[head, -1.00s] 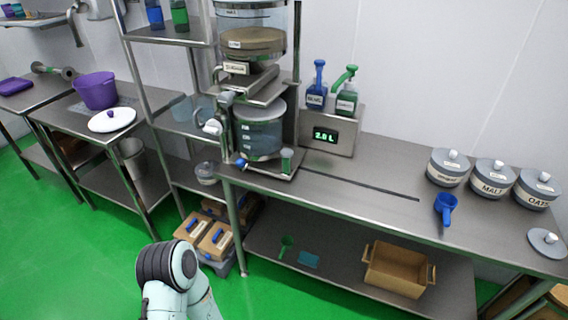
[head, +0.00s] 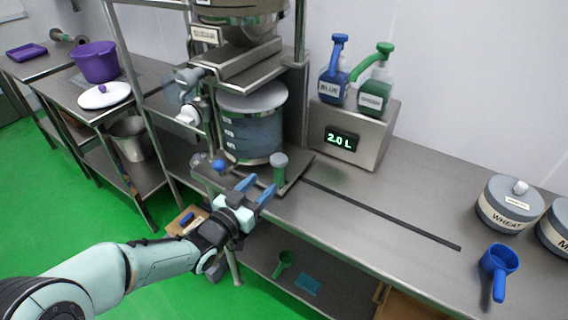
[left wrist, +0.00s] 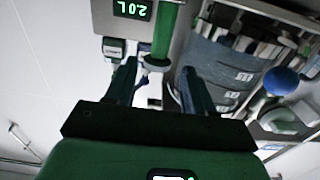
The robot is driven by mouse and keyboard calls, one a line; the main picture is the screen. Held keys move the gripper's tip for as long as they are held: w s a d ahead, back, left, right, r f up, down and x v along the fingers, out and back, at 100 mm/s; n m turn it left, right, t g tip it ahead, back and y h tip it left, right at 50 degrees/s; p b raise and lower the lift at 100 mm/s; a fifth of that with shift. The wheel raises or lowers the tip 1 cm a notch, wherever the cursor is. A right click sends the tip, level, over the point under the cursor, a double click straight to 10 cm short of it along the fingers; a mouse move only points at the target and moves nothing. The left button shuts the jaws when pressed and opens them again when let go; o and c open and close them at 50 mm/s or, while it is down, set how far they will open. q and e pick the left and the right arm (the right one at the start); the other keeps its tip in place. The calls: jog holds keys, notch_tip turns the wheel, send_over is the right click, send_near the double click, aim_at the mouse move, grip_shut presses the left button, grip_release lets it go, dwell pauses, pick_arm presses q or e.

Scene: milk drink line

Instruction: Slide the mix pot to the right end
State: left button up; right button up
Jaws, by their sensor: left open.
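The mix pot (head: 252,125), a clear grey-blue cylinder with level labels, stands on a flat carriage (head: 240,180) under the dispenser at the left end of the bench. A short post with a grey cap (head: 279,162) rises from the carriage at the pot's front right. In the left wrist view the post (left wrist: 164,30) is green and lies between the finger lines. My left gripper (head: 257,190) is open and empty, just in front of the post, its blue fingers pointing toward it. Contact cannot be told. My right gripper is not in view.
A dark slot (head: 385,214) runs right along the steel bench from the carriage. A display box (head: 350,135) reading 2.0 L, with blue and green bottles on it, stands behind. A blue scoop (head: 498,268) and the wheat canister (head: 508,204) are at the right. The bench between is clear.

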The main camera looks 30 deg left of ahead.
aim_at(283, 163)
pick_arm(q)
jog(key=w, duration=0.7)
jog(key=w+d, duration=0.1)
jog(key=w, duration=0.2)
jog(key=shift+w, duration=0.3)
grip_shut()
